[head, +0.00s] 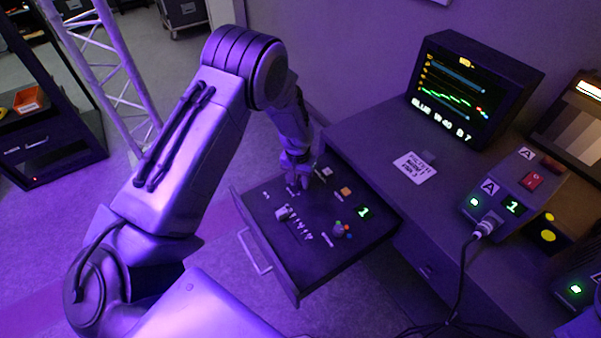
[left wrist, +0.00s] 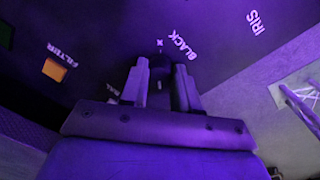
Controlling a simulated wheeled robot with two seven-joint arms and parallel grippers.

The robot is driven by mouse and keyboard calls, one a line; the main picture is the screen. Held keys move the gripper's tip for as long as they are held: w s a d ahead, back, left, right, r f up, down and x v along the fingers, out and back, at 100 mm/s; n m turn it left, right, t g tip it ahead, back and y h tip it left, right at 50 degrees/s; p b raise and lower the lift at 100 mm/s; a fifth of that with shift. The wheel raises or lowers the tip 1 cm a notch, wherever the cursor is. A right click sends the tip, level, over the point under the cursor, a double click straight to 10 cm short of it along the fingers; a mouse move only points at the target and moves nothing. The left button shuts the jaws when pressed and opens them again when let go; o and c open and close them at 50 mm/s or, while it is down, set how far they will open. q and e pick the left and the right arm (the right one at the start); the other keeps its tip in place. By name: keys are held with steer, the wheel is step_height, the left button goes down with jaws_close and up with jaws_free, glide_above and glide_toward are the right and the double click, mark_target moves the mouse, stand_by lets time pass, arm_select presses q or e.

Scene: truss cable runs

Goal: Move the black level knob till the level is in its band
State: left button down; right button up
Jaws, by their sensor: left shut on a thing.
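My left gripper (head: 297,178) reaches down onto the panel of the pulled-out drawer (head: 285,262). In the left wrist view its two fingers (left wrist: 162,82) are close around a small dark knob (left wrist: 160,72) beside the printed word BLACK (left wrist: 179,42). The knob is mostly hidden by the fingers, and its turn position cannot be told. The monitor (head: 470,88) shows a wavy green trace between blue lines, with small coloured marks at its right and white text below. Whether the level lies in its band cannot be told from this. My right gripper is not in view.
The drawer panel also carries an orange square button (head: 346,191), a green display reading 1 (head: 365,211), a row of small sliders and a joystick-like knob (head: 339,230). A paper note (head: 414,168) lies on the desk. A box with a red switch (head: 531,181) stands right, with a cable (head: 463,275).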

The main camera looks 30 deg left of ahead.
mark_target(298, 182)
arm_select(q)
steer(key=shift+r+n+p, duration=0.1)
steer(key=shift+n+p, duration=0.85)
steer(key=shift+n, duration=0.65)
steer(key=c, duration=0.8)
jaws_free()
steer(key=r, duration=0.5)
steer(key=r+b, duration=0.1)
steer(key=r, duration=0.4)
steer(key=shift+s+a+r, duration=0.15)
steer(key=shift+a+r, duration=0.05)
steer(key=shift+r, duration=0.05)
